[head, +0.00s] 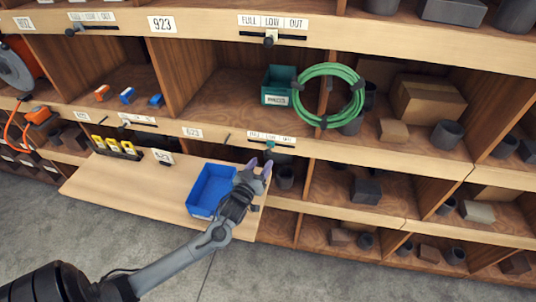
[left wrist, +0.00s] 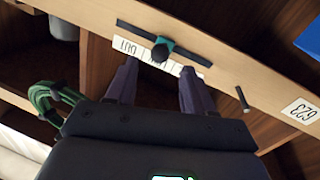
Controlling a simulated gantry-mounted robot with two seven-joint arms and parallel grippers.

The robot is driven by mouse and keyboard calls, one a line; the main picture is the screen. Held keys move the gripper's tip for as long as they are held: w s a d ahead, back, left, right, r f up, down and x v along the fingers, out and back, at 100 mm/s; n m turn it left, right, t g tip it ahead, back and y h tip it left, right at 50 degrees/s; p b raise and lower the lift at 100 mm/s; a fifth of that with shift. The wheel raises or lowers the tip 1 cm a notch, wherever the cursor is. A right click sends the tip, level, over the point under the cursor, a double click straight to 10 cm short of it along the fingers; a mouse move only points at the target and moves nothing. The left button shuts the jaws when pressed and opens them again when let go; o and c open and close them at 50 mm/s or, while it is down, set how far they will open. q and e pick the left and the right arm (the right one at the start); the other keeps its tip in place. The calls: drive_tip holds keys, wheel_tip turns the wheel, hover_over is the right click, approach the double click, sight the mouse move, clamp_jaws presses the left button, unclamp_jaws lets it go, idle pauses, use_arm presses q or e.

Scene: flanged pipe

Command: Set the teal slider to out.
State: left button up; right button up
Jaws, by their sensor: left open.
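The teal slider (head: 269,146) sits on a dark track on the shelf's front edge, under a label (head: 270,138) reading FULL, LOW, OUT. In the left wrist view the slider (left wrist: 163,49) shows a dark round knob on a teal base, about mid-track, near LOW; the picture is upside down, with OUT at left. My left gripper (head: 260,168) is open, just below and in front of the slider. In the wrist view its fingers (left wrist: 159,68) stand on either side of the knob's line, apart from it. The fingers partly cover the label. My right gripper is not in view.
A blue bin (head: 211,190) stands on the pulled-out wooden board (head: 130,195) beside my arm. A small peg (left wrist: 242,99) sticks out near the 623 label (left wrist: 302,111). A green hose coil (head: 328,96) hangs above. Another slider (head: 270,39) is on the upper shelf edge.

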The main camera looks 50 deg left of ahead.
sight(267, 155)
use_arm(q)
drive_tip(key=x, duration=0.6)
drive_tip(key=shift+w+a, duration=0.15)
drive_tip(key=shift+w, duration=0.15)
clamp_jaws()
